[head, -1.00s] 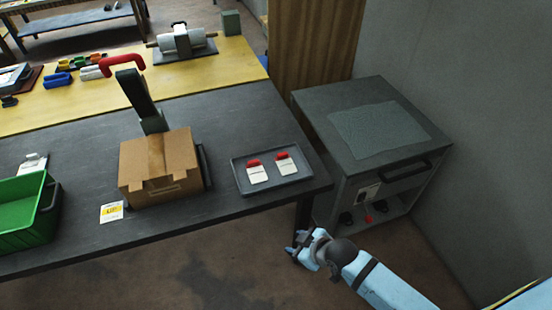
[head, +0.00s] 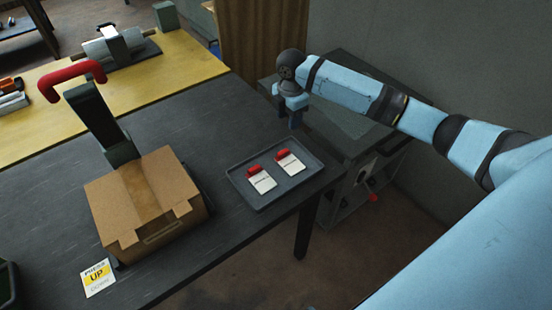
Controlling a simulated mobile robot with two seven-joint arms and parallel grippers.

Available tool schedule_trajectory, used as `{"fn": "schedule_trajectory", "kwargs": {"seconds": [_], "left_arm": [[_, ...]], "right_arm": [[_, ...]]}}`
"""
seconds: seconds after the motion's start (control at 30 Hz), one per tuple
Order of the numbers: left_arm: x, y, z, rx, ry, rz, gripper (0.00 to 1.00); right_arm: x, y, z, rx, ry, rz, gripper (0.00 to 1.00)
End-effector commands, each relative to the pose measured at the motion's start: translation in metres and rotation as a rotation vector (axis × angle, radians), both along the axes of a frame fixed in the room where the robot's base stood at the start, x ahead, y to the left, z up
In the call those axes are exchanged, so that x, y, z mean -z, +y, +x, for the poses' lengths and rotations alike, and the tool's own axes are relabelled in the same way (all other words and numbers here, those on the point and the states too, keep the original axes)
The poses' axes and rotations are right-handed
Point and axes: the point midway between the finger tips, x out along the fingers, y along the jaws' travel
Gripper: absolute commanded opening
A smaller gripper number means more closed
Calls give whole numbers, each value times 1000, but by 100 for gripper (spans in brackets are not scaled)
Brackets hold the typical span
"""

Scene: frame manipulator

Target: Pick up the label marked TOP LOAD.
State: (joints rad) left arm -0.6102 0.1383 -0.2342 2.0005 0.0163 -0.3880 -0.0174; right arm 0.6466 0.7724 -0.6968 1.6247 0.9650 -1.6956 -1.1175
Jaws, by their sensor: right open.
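Two white labels with red tops lie side by side in a grey tray (head: 247,196) on the dark table: a left label (head: 262,182) and a right label (head: 291,163). Their print is too small to read, so I cannot tell which is marked TOP LOAD. My right gripper (head: 292,118) is open and empty, pointing down above and just beyond the tray's far right side, apart from the labels. My left gripper is not in view.
A cardboard box (head: 140,205) stands left of the tray, near a press with a red handle (head: 72,75). A yellow and white card (head: 98,278) lies in front of the box. A grey cabinet (head: 345,135) stands behind my right arm.

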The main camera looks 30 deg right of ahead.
Motion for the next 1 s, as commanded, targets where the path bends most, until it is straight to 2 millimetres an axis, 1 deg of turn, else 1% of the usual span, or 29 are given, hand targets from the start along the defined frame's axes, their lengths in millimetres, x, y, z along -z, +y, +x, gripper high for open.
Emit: {"fn": "schedule_trajectory", "kwargs": {"seconds": [0.07,0.13,0.4,0.5,0.77,0.87,1.0], "left_arm": [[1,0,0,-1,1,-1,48],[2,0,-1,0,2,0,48],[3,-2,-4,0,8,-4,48],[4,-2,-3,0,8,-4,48],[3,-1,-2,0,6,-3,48],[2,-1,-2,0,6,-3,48],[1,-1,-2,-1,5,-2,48]], "right_arm": [[1,-4,0,-6,10,-8,47],[8,-5,0,-8,14,-8,47],[61,-4,0,-6,14,-6,47],[74,-3,0,-7,11,-6,47],[89,-2,0,-7,11,-6,47],[101,0,0,-6,12,-7,47],[123,2,1,-5,11,-6,47]]}}
